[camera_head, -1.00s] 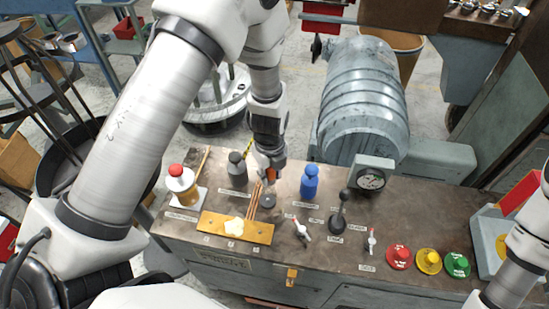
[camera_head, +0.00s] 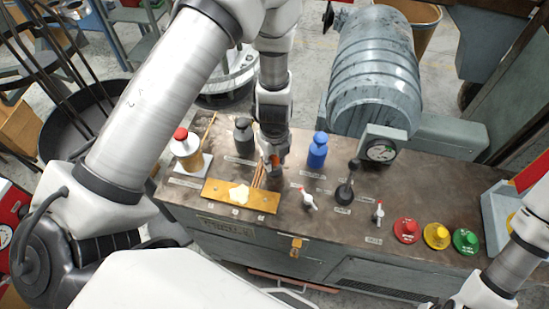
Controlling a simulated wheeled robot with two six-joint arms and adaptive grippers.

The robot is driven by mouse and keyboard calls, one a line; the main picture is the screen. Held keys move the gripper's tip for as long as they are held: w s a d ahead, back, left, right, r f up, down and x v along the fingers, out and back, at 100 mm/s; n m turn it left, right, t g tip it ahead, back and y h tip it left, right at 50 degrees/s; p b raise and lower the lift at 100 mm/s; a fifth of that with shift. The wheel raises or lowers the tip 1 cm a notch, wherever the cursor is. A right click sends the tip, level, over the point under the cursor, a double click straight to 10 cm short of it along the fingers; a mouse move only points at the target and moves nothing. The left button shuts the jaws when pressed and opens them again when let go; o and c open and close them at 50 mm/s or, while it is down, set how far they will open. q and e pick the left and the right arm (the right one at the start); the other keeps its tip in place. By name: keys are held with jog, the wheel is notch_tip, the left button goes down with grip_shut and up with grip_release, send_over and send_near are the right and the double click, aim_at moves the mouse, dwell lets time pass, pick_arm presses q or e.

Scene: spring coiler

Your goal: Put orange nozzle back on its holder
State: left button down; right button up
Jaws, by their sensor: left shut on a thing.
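My left gripper (camera_head: 271,168) points down over the bench top, behind the brass plate and beside the thin copper-coloured rods (camera_head: 258,175). It is shut on a small orange thing (camera_head: 275,159), which I take to be the orange nozzle. The fingers hide most of it, so its shape and tilt are unclear. I cannot tell which part is the nozzle's holder. My right arm is at the lower right, and its gripper is out of view.
A red-capped bottle (camera_head: 187,150) and a dark grey bottle (camera_head: 243,138) stand left of the gripper. A blue bottle (camera_head: 317,151), levers and a gauge (camera_head: 381,150) stand to its right. Red (camera_head: 406,229), yellow and green buttons sit further right.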

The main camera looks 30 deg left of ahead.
pick_arm(q)
jog(key=shift+w+f, duration=0.1)
jog(key=shift+f, duration=0.05)
jog(key=shift+b, duration=0.5)
dwell(0.8)
jog(key=shift+f+b, duration=0.55)
jog(key=shift+b, duration=0.25)
dwell(0.8)
jog(key=c, duration=0.8)
grip_release()
